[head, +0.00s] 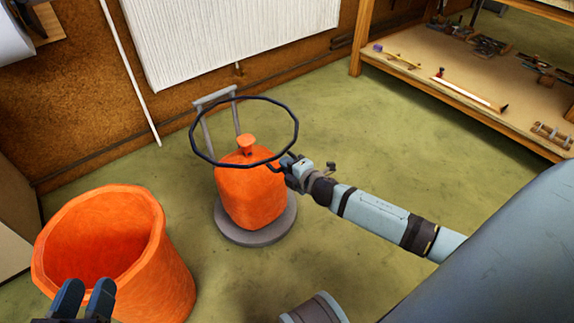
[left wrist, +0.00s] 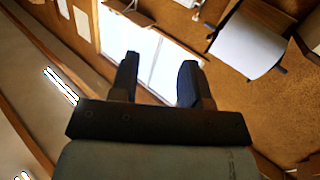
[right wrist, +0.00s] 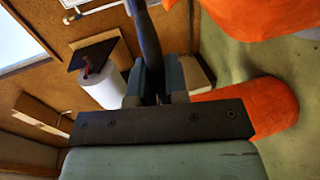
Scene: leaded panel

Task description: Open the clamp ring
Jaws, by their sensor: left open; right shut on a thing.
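The clamp ring (head: 243,98) is a thin dark hoop, held in the air above an orange, bottle-like body (head: 250,195) with a small knob on top. My right gripper (head: 287,167) is shut on the near right side of the ring. In the right wrist view the ring shows as a dark bar (right wrist: 147,40) between the fingers. I cannot tell whether the ring has a gap. My left gripper (head: 85,292) is open and empty at the bottom left, near an open orange tub (head: 165,260). The left wrist view shows its two fingers (left wrist: 160,65) apart.
The orange body stands on a round grey base (head: 285,228), with a grey upright frame (head: 214,95) behind it. A white radiator (head: 235,40) is on the back wall. A wooden shelf (head: 460,105) with tools is at the right. The green floor between is clear.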

